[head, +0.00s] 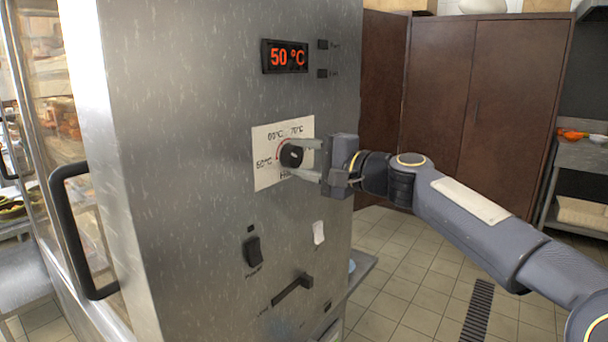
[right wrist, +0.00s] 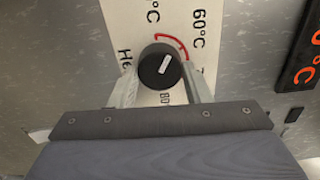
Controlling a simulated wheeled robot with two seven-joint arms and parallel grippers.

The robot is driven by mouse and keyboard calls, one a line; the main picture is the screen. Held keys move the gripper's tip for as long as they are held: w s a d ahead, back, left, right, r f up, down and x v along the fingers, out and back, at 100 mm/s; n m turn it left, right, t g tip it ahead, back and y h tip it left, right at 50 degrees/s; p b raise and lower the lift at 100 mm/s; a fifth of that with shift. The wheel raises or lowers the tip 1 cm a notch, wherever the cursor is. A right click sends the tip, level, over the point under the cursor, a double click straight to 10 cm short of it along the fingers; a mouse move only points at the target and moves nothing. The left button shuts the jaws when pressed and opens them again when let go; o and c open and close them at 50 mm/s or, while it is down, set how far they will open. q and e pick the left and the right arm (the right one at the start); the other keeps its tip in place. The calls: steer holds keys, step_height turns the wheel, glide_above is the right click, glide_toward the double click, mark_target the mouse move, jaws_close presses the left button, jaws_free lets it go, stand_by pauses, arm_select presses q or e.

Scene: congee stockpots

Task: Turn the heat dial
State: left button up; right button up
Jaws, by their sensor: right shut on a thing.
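The heat dial (head: 291,156) is a round black knob with a white mark, on a white label plate (head: 267,178) on the steel cabinet front. The plate reads 50, 60 and 70 °C around a red arc. My right gripper (head: 304,160) reaches in from the right and is shut on the dial. In the right wrist view the dial (right wrist: 160,66) sits between the two fingers (right wrist: 160,88), one on each side. The red display (head: 285,57) above reads 50 °C. My left gripper is not in view.
A black power switch (head: 253,250) and a dark lever (head: 292,289) are below the plate. A white switch (head: 318,232) is to their right. A black door handle (head: 77,230) sticks out at the left. Brown cupboards (head: 480,105) stand behind, with open tiled floor before them.

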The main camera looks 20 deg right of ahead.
steer(key=n+b, duration=0.2)
steer(key=n, duration=0.1)
steer(key=shift+f+b, duration=0.25)
steer(key=shift+b, duration=0.15)
steer(key=shift+r+n+b, duration=0.15)
steer(key=shift+n+b, duration=0.8)
steer(key=shift+n, duration=0.75)
steer(key=shift+r, duration=0.1)
steer(key=o, duration=1)
steer(key=b+v, duration=0.1)
steer(key=v, duration=0.6)
steer(key=shift+s+d+b, duration=0.2)
steer(key=shift+s+b, duration=0.1)
steer(key=shift+s, duration=0.05)
